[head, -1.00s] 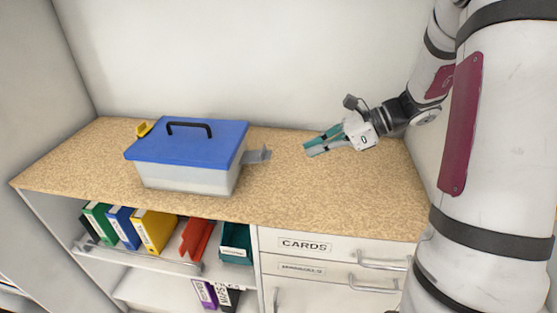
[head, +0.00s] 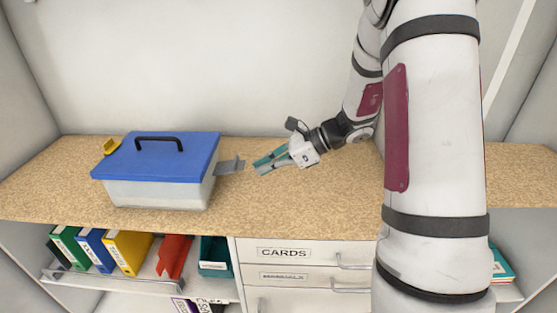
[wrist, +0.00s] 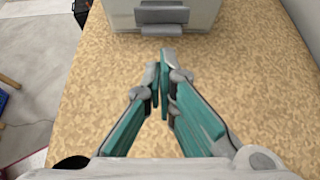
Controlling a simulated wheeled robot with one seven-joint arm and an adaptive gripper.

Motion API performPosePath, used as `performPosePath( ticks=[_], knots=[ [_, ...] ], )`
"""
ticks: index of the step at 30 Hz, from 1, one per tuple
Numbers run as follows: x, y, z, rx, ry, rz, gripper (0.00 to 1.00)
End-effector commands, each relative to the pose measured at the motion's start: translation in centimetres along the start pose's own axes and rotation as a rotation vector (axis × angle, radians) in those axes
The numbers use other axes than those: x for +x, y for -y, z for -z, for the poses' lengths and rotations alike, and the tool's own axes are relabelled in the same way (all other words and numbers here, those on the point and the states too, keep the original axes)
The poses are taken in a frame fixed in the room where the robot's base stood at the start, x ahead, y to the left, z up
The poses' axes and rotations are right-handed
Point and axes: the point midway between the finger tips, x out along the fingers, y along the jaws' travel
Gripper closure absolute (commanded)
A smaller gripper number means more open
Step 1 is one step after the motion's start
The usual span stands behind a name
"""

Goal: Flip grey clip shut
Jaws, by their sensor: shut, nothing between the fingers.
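The grey clip (head: 230,166) sticks out, folded down and open, from the right end of a clear box with a blue lid (head: 160,156). In the wrist view the grey clip (wrist: 162,15) shows at the top, on the end wall of the box (wrist: 122,12). A yellow clip (head: 111,147) sits at the box's left end and also stands out from the lid. My gripper (head: 257,168) is to the right of the grey clip, low over the worktop and pointing at it. In the wrist view its teal fingers (wrist: 160,62) are together and empty, with a gap before the clip.
The box stands on a speckled worktop (head: 300,205), clear to the right of the box. A black handle (head: 160,139) rises from the lid. Below are a shelf of coloured binders (head: 128,250) and a drawer labelled CARDS (head: 284,253). A wall is behind.

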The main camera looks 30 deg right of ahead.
Motion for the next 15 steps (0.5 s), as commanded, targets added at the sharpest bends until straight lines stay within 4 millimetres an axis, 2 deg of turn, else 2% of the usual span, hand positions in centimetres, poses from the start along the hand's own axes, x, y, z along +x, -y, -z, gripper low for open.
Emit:
performPosePath(
  ticks=[1,6,15],
  knots=[
    [0.8,-0.1,0.0,0.000,0.001,-0.003,1.00],
    [2.4,-0.1,0.0,-0.001,0.001,-0.002,1.00],
    [2.8,0.0,0.0,-0.001,0.000,0.000,1.00]
  ],
)
